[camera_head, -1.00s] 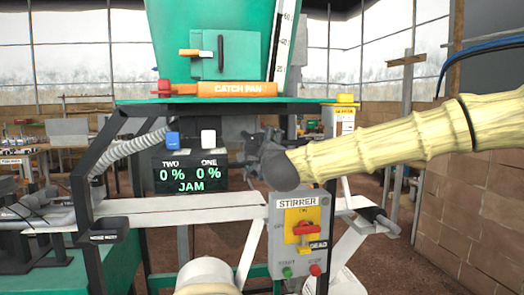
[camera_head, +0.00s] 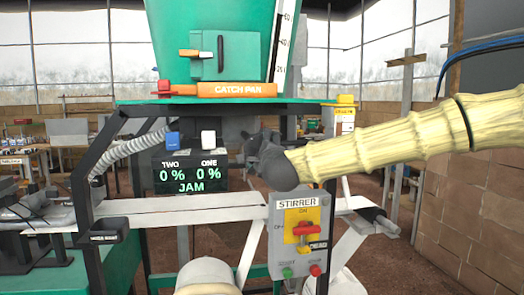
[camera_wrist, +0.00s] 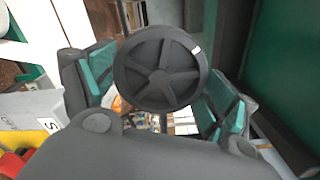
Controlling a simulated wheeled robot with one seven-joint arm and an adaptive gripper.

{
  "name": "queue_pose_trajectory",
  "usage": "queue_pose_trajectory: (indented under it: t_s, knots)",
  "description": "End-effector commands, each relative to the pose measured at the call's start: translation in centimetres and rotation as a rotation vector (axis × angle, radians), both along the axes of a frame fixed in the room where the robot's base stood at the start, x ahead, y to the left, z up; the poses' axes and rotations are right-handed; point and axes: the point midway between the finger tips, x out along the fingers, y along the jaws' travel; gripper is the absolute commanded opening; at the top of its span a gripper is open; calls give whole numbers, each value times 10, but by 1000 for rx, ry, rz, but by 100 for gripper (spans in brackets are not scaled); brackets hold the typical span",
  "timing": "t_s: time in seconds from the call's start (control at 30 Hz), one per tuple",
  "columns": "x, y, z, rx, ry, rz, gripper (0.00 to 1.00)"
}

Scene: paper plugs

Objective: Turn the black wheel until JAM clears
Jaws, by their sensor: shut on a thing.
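The black wheel (camera_wrist: 160,68) shows in the wrist view as a round, spoked disc with a small white mark at its upper right rim. My gripper (camera_wrist: 155,92) has one teal-padded finger on each side of the wheel and is shut on it. In the head view my gripper (camera_head: 262,152) is dark and small in front of the machine frame, and it hides the wheel there. The display (camera_head: 190,176) to its left reads TWO 0 %, ONE 0 % and JAM in green.
The stirrer box (camera_head: 298,235) with a red switch on a yellow plate stands just below my gripper. A white paper strip (camera_head: 185,212) crosses the machine. A brick wall (camera_head: 470,190) is at the right.

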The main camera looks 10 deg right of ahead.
Motion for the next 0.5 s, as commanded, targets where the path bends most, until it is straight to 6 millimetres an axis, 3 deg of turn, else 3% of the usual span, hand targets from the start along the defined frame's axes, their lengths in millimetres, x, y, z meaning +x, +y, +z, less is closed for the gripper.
queue_pose_trajectory:
  t_s: [0.5]
  knots:
    - [0, 1, 1, -319, -9, 2, 61]
